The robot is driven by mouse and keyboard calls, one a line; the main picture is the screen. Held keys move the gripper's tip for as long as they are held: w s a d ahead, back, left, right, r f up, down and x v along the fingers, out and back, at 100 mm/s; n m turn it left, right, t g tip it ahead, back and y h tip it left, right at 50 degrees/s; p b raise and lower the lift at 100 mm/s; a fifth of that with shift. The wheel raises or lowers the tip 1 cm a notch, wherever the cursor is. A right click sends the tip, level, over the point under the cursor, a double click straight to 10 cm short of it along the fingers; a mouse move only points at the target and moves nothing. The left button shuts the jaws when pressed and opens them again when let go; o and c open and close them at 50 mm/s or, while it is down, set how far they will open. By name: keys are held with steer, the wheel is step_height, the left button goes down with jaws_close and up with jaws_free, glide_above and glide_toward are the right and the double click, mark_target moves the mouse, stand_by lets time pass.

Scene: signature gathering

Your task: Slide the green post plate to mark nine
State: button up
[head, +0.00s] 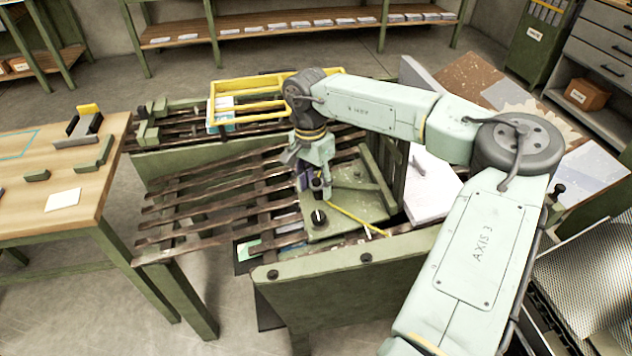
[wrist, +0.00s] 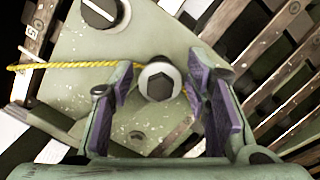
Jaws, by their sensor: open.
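The green post plate (head: 345,212) lies on the slatted bench frame, with a dark knob (head: 319,217) near its front corner. In the wrist view the plate (wrist: 185,35) fills the middle, and the knob (wrist: 100,12) with a white line is at the top left. My gripper (head: 318,188) is low over the plate. In the wrist view my gripper (wrist: 160,85) is open, its purple-padded fingers on either side of a hex-headed post (wrist: 159,82). I cannot tell whether the fingers touch the post. Mark nine is not readable in either view.
A yellow cord (wrist: 65,65) runs across the plate to the post. Dark slats (head: 215,205) spread to the left of the plate. A white block (head: 428,185) is close on the right. A wooden table (head: 90,205) is at the left.

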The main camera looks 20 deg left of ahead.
steer(key=shift+c, duration=0.5)
jaws_close()
